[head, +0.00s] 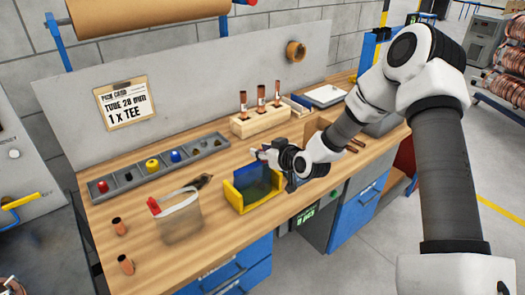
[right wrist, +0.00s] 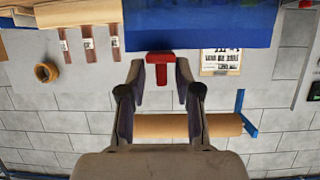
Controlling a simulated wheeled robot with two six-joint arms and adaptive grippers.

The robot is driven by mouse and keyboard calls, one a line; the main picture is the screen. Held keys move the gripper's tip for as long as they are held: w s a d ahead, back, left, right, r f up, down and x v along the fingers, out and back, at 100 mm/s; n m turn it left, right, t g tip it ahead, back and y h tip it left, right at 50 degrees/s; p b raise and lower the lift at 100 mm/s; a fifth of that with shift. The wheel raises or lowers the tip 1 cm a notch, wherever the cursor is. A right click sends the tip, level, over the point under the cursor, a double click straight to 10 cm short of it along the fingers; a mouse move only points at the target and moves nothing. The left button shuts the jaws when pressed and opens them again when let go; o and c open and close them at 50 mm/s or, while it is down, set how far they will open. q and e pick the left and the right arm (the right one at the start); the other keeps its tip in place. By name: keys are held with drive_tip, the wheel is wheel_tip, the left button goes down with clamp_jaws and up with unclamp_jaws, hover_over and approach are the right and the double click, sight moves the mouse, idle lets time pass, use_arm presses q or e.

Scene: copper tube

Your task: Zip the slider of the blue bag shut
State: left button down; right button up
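The blue bag (head: 258,184) stands in a yellow holder (head: 233,196) near the front edge of the workbench. In the right wrist view the blue bag (right wrist: 205,25) fills the upper middle. Its red slider (right wrist: 160,70) shows below the bag's edge in that upside-down view. My right gripper (head: 266,153) is above the holder at the bag's top. In the right wrist view my right gripper (right wrist: 160,66) is open, with the slider between its fingertips and small gaps at the sides. The slider is not clear in the head view. My left gripper is not in view.
A grey parts tray (head: 160,168) and a wooden block (head: 262,121) with copper tubes stand behind. Two copper pieces (head: 126,264) are at the front left. Bare bench lies between the pale bag and holder.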

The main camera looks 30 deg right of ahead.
drive_tip(key=shift+w+a, duration=0.15)
drive_tip(key=shift+a, duration=0.05)
clamp_jaws()
drive_tip(key=shift+d, duration=0.65)
drive_tip(key=shift+o, duration=1.4)
unclamp_jaws()
drive_tip(key=shift+a, duration=0.1)
drive_tip(key=v, duration=0.7)
drive_tip(key=shift+s, duration=0.3)
drive_tip(key=shift+w+r, duration=0.1)
